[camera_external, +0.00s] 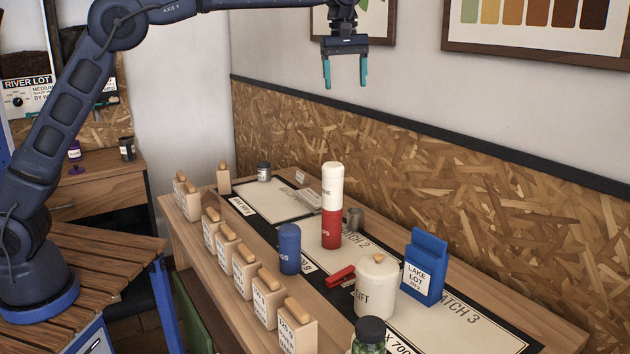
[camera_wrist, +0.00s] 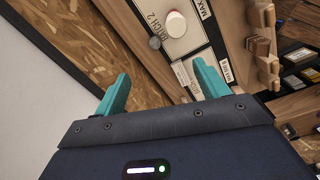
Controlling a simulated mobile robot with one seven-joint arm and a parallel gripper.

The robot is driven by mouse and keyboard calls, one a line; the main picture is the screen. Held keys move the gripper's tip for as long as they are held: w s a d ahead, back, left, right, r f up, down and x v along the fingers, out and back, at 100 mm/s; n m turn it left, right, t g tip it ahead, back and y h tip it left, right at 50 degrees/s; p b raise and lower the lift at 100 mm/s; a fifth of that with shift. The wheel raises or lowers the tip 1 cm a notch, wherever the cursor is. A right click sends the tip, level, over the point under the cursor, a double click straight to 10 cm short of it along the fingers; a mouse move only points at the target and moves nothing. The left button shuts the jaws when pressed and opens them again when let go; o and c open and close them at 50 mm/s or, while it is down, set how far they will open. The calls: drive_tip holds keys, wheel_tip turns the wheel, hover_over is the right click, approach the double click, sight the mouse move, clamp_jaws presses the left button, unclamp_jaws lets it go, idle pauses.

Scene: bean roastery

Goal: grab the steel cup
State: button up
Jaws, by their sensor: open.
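The steel cup (camera_external: 355,220) is a small grey metal cup standing on the bench mat, just right of and partly behind a red-and-white stack (camera_external: 331,205). A small grey round shape beside the stack's white top in the wrist view looks like the same cup (camera_wrist: 155,43). My gripper (camera_external: 345,84) is open and empty, pointing down high above the bench, well above the cup and the stack. In the wrist view my gripper's teal fingers (camera_wrist: 162,72) are spread apart with nothing between them.
A blue can (camera_external: 289,249), a red clip (camera_external: 340,277), a lidded white jar (camera_external: 376,290) and a blue bag (camera_external: 425,268) stand nearer the front and right. Wooden blocks (camera_external: 244,270) line the left edge. A chipboard wall (camera_external: 440,180) runs close behind the cup.

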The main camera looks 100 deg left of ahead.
drive_tip(key=w+a+f+n, duration=0.2)
drive_tip(key=a+f+n, duration=0.1)
drive_tip(key=a+f, duration=0.3)
approach(356, 218)
drive_tip(key=shift+n+g, duration=0.3)
drive_tip(key=shift+g, duration=0.1)
drive_tip(key=f, duration=0.1)
drive_tip(key=a+f, duration=0.1)
drive_tip(key=f, duration=0.1)
drive_tip(key=a+f, duration=0.1)
drive_tip(key=f, duration=0.1)
drive_tip(key=shift+a+f, duration=0.25)
drive_tip(key=shift+w+a+f, duration=0.1)
drive_tip(key=shift+f, duration=1.4)
drive_tip(key=shift+w+a+f, duration=0.1)
drive_tip(key=shift+f, duration=1.45)
drive_tip(key=c, duration=1.1)
drive_tip(key=shift+r, duration=0.15)
